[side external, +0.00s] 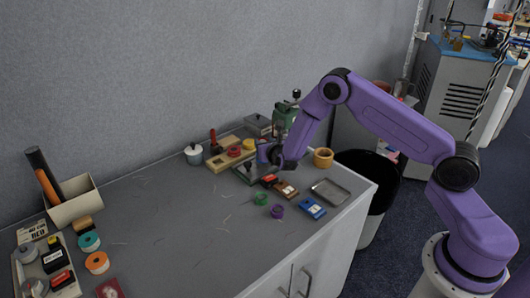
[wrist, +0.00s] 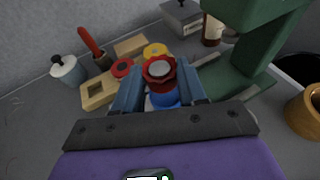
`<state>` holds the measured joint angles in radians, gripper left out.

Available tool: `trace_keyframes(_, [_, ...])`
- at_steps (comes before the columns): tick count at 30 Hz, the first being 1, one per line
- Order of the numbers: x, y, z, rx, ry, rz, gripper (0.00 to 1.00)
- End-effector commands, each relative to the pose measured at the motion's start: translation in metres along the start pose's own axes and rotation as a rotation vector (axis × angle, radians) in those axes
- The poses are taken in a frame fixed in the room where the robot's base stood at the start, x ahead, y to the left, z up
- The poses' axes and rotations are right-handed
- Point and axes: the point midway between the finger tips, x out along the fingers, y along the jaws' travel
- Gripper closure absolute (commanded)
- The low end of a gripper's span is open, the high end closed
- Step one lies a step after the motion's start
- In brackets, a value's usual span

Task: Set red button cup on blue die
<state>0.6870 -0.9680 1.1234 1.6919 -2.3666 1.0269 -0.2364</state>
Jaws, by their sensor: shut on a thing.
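The red button cup (wrist: 160,69), with a scalloped rim and a silvery centre, sits between the fingers of my gripper (wrist: 161,80) in the wrist view. My gripper is shut on it. The blue die (wrist: 165,98) shows just below the cup in that view, partly hidden by the cup and the fingers. I cannot tell whether cup and die touch. The cup and die cannot be made out there.
A wooden holder (side external: 219,161) with a red piece (side external: 234,151) and a yellow piece (side external: 249,144) stands left of my gripper. A lidded white pot (side external: 193,154) is farther left. A wooden cup (side external: 323,157) and metal tray (side external: 330,193) are right. The middle of the table is mostly clear.

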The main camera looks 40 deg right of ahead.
Motion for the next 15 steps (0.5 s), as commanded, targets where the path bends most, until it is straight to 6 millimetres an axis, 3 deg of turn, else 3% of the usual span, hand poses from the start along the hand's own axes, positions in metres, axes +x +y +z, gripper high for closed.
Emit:
trace_keyframes(7, [0.009,0.000,-0.028,-0.001,0.001,0.000,0.88])
trace_keyframes(15, [0.010,0.000,-0.030,0.000,0.000,0.000,0.88])
